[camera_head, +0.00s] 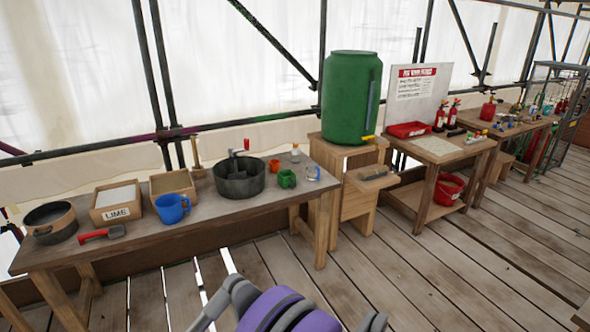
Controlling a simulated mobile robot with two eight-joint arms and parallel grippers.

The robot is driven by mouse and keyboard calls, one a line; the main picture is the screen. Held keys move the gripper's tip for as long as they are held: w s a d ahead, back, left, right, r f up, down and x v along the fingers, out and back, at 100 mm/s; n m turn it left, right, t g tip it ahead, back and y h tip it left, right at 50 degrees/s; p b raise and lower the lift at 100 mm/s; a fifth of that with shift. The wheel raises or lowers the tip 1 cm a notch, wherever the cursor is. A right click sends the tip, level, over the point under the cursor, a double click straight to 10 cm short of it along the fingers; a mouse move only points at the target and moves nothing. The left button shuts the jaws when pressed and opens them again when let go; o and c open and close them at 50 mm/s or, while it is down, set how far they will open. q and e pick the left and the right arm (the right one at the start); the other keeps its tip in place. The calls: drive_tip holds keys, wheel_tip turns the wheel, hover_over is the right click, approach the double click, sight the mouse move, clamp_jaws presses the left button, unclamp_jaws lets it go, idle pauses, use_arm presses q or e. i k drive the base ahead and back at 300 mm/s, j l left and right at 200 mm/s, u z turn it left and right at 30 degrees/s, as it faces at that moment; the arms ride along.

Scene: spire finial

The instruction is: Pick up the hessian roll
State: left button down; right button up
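I cannot make out a hessian roll anywhere in the head view. Part of my own purple and grey arm shows at the bottom edge, over the plank floor. Neither gripper's fingers can be seen, so I cannot tell what they hold.
A long wooden bench (228,211) holds a LIME box (117,203), a blue jug (172,208), a red scoop (101,234) and a dark mixing tub (239,178). A green water barrel (351,98) stands on a wooden stand. A red bucket (449,189) sits under the table to the right. The plank floor (440,270) in front is clear.

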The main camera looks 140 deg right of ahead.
sight(376, 172)
drive_tip(key=z, duration=5.2)
drive_tip(key=i+z, duration=0.1)
drive_tip(key=i+l+z, duration=0.1)
drive_tip(key=i+z, duration=0.35)
drive_tip(key=i, duration=0.9)
drive_tip(key=i+l+u, duration=0.1)
drive_tip(key=i, duration=1.6)
drive_tip(key=i+l+u, duration=0.2)
drive_tip(key=i+u, duration=0.3)
drive_tip(key=i+l+u, duration=1.2)
drive_tip(key=l+u, duration=0.2)
drive_tip(key=j, duration=0.1)
